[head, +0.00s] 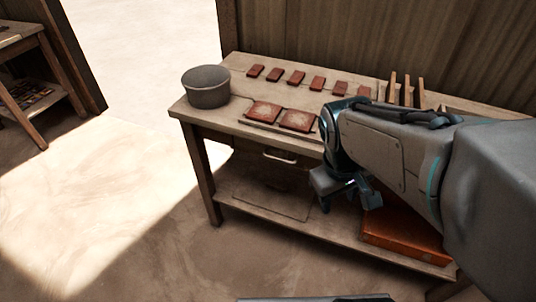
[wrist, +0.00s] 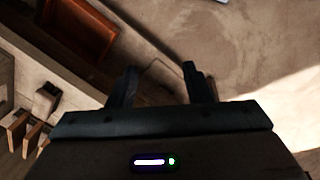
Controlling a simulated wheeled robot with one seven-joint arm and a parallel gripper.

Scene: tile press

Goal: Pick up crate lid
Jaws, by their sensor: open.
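A thin flat panel (head: 262,197), much the same colour as the wood around it, lies on the lower shelf of the workbench; it may be the crate lid, but I cannot be sure. A pale curved handle (head: 281,156) shows just under the tabletop; I cannot tell what it belongs to. My gripper (head: 347,201) is in front of the bench, below tabletop height and right of the panel. In the wrist view my gripper (wrist: 162,84) is open, with nothing between its fingers. My arm hides part of the bench's right side.
An orange-brown box (head: 400,238) sits on the lower shelf at right; it also shows in the wrist view (wrist: 78,32). The tabletop (head: 236,118) holds a grey bucket (head: 206,87), red tiles (head: 296,77) and upright wooden slats (head: 407,90). The floor at left is clear.

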